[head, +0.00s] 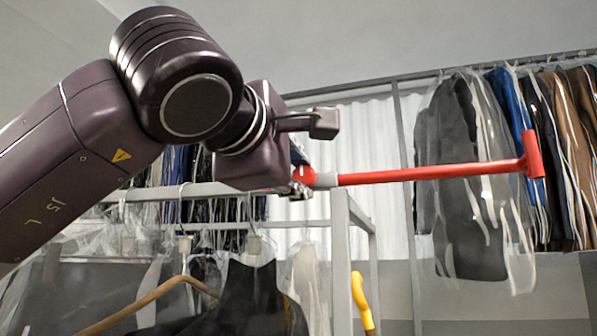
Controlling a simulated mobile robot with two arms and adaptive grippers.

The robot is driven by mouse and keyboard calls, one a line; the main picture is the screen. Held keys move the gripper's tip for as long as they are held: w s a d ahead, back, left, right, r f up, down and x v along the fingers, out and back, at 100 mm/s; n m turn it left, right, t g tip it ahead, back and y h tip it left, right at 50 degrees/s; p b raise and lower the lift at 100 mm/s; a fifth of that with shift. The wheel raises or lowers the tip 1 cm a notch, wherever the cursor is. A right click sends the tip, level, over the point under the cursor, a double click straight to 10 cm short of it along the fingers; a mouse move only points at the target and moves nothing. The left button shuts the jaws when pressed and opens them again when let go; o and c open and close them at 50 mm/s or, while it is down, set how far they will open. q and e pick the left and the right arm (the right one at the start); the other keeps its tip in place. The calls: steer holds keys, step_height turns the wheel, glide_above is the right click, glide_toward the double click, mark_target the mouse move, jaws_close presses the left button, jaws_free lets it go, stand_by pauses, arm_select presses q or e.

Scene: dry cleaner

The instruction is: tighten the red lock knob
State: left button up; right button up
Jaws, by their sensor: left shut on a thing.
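My left gripper (309,153) comes in from the upper left, at the top of a grey rack frame. It is shut on a small red part, the red lock knob (304,174), which is partly hidden by the fingers. A light grey collar (326,180) sits just right of the knob. A long red bar (430,172) runs from the collar to the right, nearly level, and ends in a red crosspiece (533,155). My right gripper is not in view.
The grey rack frame (341,250) stands below the gripper, with bagged clothes and a wooden hanger (150,298) at lower left. A yellow handle (361,298) is by the post. More bagged garments (470,190) hang behind the bar at right.

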arm_select(q)
steer(key=shift+m, duration=0.5)
steer(key=o, duration=1.1)
steer(key=v, duration=1.2)
steer(key=shift+s, duration=0.1)
